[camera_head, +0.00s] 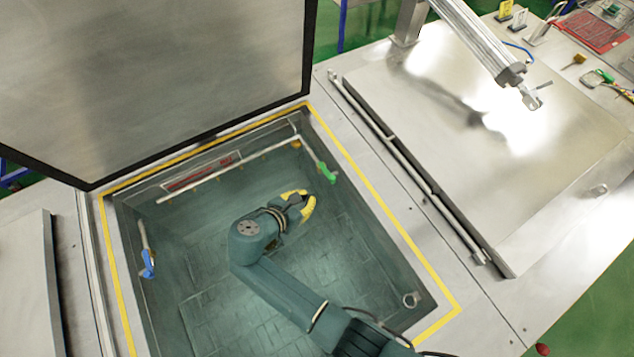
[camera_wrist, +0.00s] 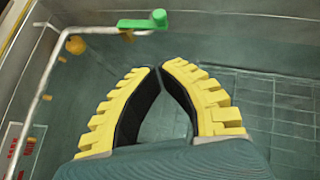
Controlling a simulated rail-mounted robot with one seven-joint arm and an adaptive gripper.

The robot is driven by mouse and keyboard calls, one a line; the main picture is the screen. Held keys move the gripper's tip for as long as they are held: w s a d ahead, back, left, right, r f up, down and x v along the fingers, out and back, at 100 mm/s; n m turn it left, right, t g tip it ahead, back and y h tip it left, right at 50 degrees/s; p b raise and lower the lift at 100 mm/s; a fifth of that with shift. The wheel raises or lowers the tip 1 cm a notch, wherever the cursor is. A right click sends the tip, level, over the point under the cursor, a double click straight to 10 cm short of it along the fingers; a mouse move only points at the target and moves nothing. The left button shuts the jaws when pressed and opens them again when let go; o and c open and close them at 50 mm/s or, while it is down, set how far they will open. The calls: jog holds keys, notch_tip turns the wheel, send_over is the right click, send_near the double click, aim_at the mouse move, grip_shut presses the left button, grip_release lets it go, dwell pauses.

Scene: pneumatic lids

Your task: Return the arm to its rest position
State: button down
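My gripper (camera_head: 306,203) has yellow ribbed fingers and hangs over the open tank, below its yellow-edged rim. In the wrist view its fingertips (camera_wrist: 158,69) meet, with nothing held between them. My arm reaches in from the bottom of the head view. A green valve handle (camera_head: 326,173) on a pipe is just right of and beyond my gripper. It also shows in the wrist view (camera_wrist: 143,23), beyond the fingertips and apart from them.
A raised lid (camera_head: 150,70) stands behind the tank. A blue handle (camera_head: 148,264) is on the tank's left wall. A closed metal lid (camera_head: 500,170) with a pneumatic cylinder (camera_head: 475,38) lies to the right. The yellow-striped rim (camera_head: 385,218) surrounds the opening.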

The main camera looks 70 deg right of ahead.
jog(key=v, duration=0.5)
jog(key=shift+s+a+r, duration=0.1)
jog(key=shift+s, duration=0.05)
